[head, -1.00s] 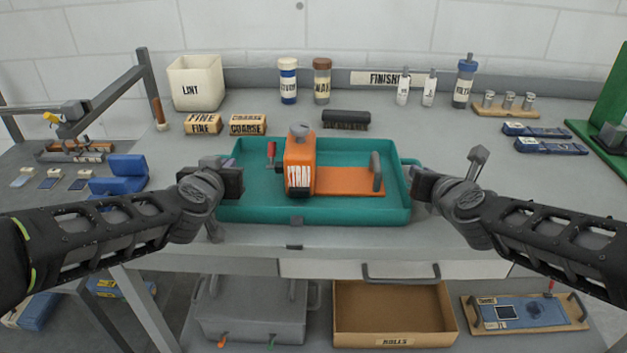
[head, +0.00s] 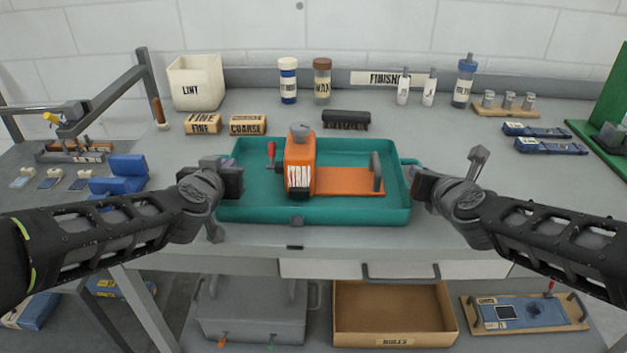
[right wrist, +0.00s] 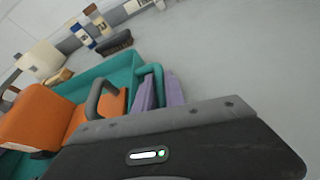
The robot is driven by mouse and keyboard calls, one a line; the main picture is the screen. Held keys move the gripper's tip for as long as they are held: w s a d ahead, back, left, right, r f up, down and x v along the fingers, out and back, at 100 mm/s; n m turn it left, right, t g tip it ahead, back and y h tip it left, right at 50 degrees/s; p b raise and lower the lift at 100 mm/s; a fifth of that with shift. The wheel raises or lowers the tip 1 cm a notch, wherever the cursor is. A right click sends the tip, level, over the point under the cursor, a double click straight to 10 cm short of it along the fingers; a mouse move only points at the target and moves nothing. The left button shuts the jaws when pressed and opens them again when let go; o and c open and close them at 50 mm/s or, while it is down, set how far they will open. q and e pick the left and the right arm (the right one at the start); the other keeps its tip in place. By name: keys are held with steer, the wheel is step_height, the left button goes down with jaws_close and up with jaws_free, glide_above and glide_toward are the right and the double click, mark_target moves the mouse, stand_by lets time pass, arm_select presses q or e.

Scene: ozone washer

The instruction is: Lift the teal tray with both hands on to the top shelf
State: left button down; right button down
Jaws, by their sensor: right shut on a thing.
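The teal tray (head: 350,215) is level at the bench's front edge in the head view. It carries an orange machine (head: 300,165) with a flat orange plate and a grey handle. My right gripper (head: 414,175) is at the tray's right end. In the right wrist view, its purple fingers (right wrist: 160,92) are closed on the teal side handle (right wrist: 154,72). My left gripper (head: 232,178) is against the tray's left end. Its fingertips and the left handle are mostly hidden, so its grip is unclear.
Behind the tray stand a LINT bin (head: 195,85), sanding blocks (head: 203,125), a dark brush (head: 346,119) and bottles (head: 288,80). Below the bench are a grey case (head: 252,315) and an open box (head: 395,310). The bench right of the tray is largely clear.

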arm_select(q)
steer(key=shift+r, duration=0.15)
arm_select(e)
steer(key=shift+r, duration=0.15)
